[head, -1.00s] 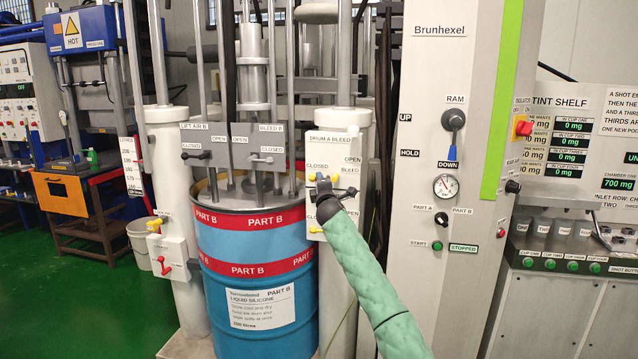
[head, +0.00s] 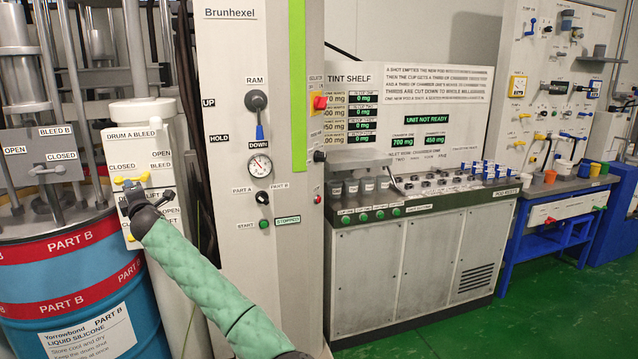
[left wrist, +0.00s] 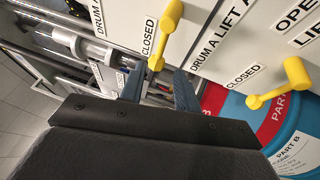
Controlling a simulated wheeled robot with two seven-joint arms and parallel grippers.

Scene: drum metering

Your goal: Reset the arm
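My left gripper (head: 130,194) is in front of the white drum A panel, its arm in a green quilted sleeve. The drum A bleed handle (head: 131,179), yellow, sits just above the fingers in the head view. In the left wrist view, my left gripper (left wrist: 160,82) has its two fingers apart, with nothing between them that I can see held. The yellow bleed handle (left wrist: 166,33) shows just past the fingertips, beside a CLOSED label. A second yellow handle, the lift handle (left wrist: 281,86), is to the right by another CLOSED label. My right gripper is not in view.
The blue and red Part B drum (head: 75,275) stands left of the arm. The Brunhexel column (head: 245,180), with its ram lever (head: 257,112), stands to the right. Beyond it are the tint shelf cabinet (head: 420,265) and a blue bench (head: 555,232). Green floor is open at lower right.

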